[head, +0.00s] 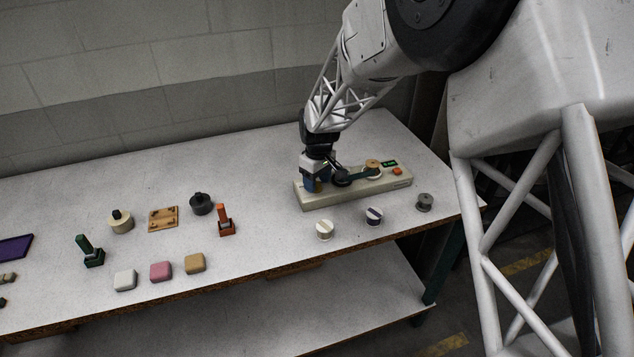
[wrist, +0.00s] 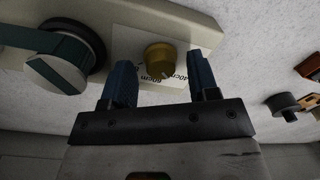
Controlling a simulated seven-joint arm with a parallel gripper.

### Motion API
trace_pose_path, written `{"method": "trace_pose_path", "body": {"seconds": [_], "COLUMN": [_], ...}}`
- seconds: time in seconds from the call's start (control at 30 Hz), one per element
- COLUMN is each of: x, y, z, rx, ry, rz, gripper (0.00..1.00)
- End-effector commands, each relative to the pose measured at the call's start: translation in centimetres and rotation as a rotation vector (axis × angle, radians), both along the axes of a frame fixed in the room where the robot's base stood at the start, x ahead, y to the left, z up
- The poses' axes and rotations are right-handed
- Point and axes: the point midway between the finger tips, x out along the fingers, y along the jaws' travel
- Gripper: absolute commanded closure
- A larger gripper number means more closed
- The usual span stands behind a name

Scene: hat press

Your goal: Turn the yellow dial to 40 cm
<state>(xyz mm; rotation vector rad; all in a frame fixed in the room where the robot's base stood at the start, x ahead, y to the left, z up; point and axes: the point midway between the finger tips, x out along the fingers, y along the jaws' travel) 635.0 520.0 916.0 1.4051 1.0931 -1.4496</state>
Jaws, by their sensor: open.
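The yellow dial (wrist: 160,60) shows in the wrist view on a white plate with printed markings. One label reads "60cm" and another, partly hidden by a finger, seems to read "40cm". My gripper (wrist: 160,82) is open, with one blue finger on each side of the dial and gaps between them and it. In the head view my gripper (head: 316,182) is at the left end of the beige press base (head: 345,193) and hides the dial. Where the dial points is not clear.
A black round part with a green bar (wrist: 65,58) sits beside the dial plate. The base also carries an orange button (head: 397,170) and a small green display (head: 389,163). Several spools, including a white one (head: 324,229), stand in front. Blocks and stamps lie to the left.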

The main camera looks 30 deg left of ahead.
Motion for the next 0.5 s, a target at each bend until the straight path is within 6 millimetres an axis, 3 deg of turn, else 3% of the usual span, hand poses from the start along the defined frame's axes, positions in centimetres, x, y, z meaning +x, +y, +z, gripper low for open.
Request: {"method": "trace_pose_path", "body": {"seconds": [0.5], "x": [0.2], "y": [-0.1], "z": [5.9], "rx": [0.001], "ry": [-0.001], "rz": [0.0], "gripper": [0.45]}}
